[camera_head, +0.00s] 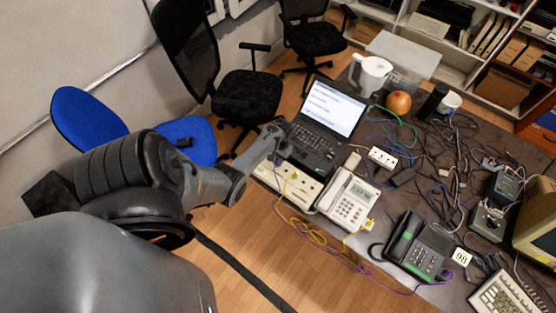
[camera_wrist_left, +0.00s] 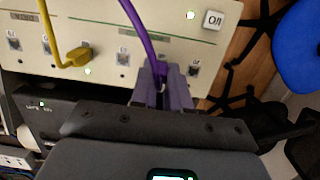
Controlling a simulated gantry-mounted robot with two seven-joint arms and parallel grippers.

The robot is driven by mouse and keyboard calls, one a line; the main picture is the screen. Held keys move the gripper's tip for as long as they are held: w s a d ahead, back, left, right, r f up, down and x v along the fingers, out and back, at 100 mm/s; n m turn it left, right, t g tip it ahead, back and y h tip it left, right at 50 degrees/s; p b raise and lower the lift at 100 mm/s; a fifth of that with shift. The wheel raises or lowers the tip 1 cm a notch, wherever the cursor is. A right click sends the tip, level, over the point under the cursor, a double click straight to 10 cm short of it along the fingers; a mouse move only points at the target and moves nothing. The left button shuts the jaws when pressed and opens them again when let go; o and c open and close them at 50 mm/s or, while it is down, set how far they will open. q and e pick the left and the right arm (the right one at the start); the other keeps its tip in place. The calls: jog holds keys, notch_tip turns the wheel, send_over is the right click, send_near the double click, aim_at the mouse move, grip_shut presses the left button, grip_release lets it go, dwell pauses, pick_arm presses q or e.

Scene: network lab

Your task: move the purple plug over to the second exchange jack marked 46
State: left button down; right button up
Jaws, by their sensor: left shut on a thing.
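The cream exchange box (camera_head: 267,174) lies at the table's left edge, in front of the laptop. Its panel (camera_wrist_left: 110,45) fills the top of the left wrist view, with a row of jacks (camera_wrist_left: 122,59) whose labels are too small to read. My left gripper (camera_head: 272,140) is over the box. In the left wrist view its fingers (camera_wrist_left: 162,85) are shut on the purple plug, mostly hidden between them; the purple cable (camera_wrist_left: 138,30) runs up from it. I cannot tell whether the plug is seated in a jack. My right gripper is not in view.
A yellow plug (camera_wrist_left: 78,57) sits in the panel left of my fingers. A white desk phone (camera_head: 347,200), the laptop (camera_head: 322,120) and a power strip (camera_head: 382,157) stand close by. Yellow cables (camera_head: 318,237) hang over the table's front edge. Tangled cables crowd the right side.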

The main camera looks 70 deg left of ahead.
pick_arm(q)
jog(key=shift+f, duration=0.3)
dwell(0.6)
jog(key=c, duration=1)
grip_release()
jog(key=shift+c, duration=0.2)
